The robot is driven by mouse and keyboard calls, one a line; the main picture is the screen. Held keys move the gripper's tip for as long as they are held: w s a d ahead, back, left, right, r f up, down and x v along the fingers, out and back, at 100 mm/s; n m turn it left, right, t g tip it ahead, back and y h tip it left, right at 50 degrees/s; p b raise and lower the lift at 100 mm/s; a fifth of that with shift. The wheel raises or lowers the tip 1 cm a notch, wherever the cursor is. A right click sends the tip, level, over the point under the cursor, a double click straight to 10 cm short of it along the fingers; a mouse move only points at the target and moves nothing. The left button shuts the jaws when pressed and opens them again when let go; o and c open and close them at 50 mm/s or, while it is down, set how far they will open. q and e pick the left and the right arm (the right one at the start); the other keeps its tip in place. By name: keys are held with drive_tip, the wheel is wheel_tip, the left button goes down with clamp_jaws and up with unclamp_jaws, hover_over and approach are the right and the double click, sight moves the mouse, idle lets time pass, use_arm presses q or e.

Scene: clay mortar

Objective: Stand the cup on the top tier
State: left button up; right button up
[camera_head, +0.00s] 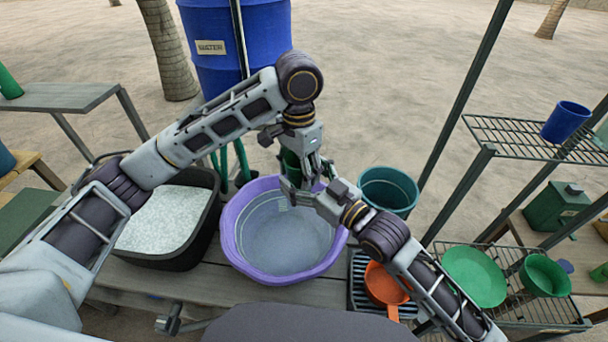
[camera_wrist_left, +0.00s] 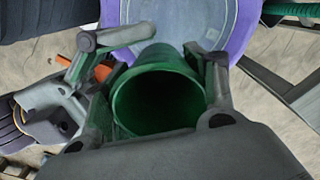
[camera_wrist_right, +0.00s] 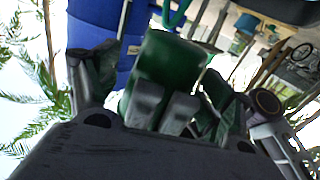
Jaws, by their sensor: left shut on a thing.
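A green cup (camera_head: 291,163) is held above the purple basin by my left gripper (camera_head: 303,170). The left wrist view looks into the open mouth of the cup (camera_wrist_left: 158,100), with the left fingers shut on either side. My right gripper (camera_head: 308,188) is right beside the cup. In the right wrist view its fingers are spread, with the cup (camera_wrist_right: 165,68) between them; whether they touch it I cannot tell. The top tier (camera_head: 497,138) is a wire shelf at the right, well away from both grippers, with a blue cup (camera_head: 566,121) on it.
The purple basin (camera_head: 233,248) stands on the bench, with a black tub (camera_head: 205,238) of white grains to its left. A teal bucket (camera_head: 390,190) is behind right. An orange pan (camera_head: 384,284) lies near my right arm. The lower tier holds a green plate (camera_head: 474,276) and a green bowl (camera_head: 543,276).

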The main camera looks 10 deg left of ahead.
drive_tip(key=c, duration=0.7)
use_arm(q)
drive_tip(key=o, duration=1.1)
use_arm(e)
drive_tip(key=shift+c, duration=0.9)
use_arm(q)
drive_tip(key=shift+r, duration=0.1)
drive_tip(key=shift+r, duration=5.9)
drive_tip(key=shift+w, duration=0.15)
